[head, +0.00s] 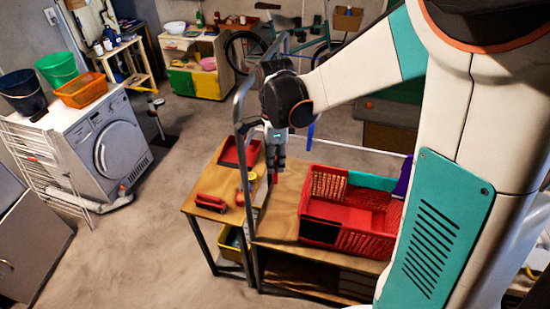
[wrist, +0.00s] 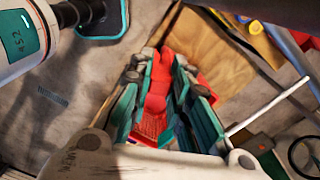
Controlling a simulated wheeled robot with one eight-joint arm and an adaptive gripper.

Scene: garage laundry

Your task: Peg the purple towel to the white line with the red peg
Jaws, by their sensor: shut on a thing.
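My gripper (head: 275,160) is above the wooden bench, left of the red basket. It is shut on the red peg (wrist: 158,78), which sits between its teal fingers in the wrist view. A bit of red shows under the fingertips in the head view. The white line (head: 362,148) runs right from near my gripper, above the basket; a white rod-like stretch (wrist: 268,105) shows in the wrist view. The purple towel (head: 404,175) hangs at the line's right end, largely hidden behind my arm. My gripper is apart from the towel.
The red basket (head: 318,228) stands on the bench (head: 278,215), with a teal cloth (head: 370,180) by its back edge. A grey metal frame (head: 246,185) rises close left of my gripper. A red tray (head: 228,157) and a red object (head: 211,202) lie left.

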